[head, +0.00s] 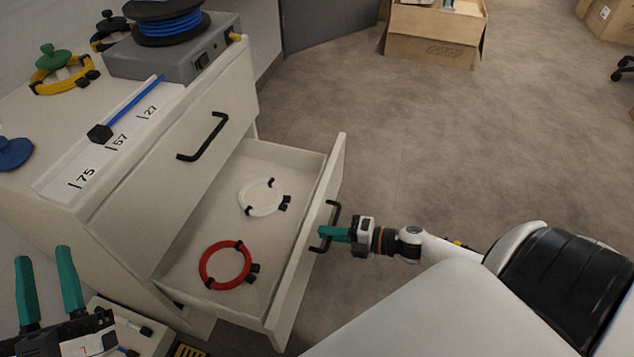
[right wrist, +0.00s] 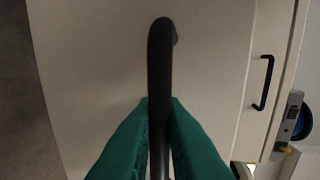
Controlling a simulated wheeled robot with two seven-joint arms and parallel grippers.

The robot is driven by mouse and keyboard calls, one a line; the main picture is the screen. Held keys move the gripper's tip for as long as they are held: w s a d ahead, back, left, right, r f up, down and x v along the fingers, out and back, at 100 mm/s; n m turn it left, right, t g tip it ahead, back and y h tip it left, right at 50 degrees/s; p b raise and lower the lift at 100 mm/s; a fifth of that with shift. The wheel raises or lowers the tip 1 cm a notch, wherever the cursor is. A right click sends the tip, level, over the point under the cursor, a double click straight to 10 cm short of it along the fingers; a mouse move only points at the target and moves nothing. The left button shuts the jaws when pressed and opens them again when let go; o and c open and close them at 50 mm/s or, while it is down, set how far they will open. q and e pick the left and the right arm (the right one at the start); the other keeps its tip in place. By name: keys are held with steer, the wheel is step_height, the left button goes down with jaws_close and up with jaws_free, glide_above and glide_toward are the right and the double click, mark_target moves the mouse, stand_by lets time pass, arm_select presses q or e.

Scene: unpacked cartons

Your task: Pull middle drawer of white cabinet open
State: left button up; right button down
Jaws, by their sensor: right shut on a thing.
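The white cabinet (head: 130,185) stands at the left in the head view, with its middle drawer (head: 215,190) pulled well out. Inside the drawer lie a white cable coil (head: 262,197) and a red cable coil (head: 224,266). My right gripper (head: 325,233) is shut on the black drawer handle (head: 333,215); in the right wrist view its green fingers (right wrist: 160,140) close around the handle bar (right wrist: 159,70). The closed drawer above has its own black handle (head: 204,137). My left gripper (head: 45,285) is at the lower left, its green fingers apart and nothing between them.
On the cabinet top stand a grey device (head: 175,55) with a blue spool (head: 165,24), a yellow coil (head: 64,76) and a numbered strip with a blue rod (head: 130,107). A carton (head: 436,32) is on the floor at the back. Floor to the right of the drawer is clear.

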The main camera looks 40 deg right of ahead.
arm_select(q)
steer(key=shift+w+f, duration=0.1)
steer(key=shift+f, duration=0.05)
arm_select(e)
steer(key=shift+s+d, duration=0.15)
steer(key=shift+s, duration=0.1)
steer(key=c, duration=1.5)
jaws_free()
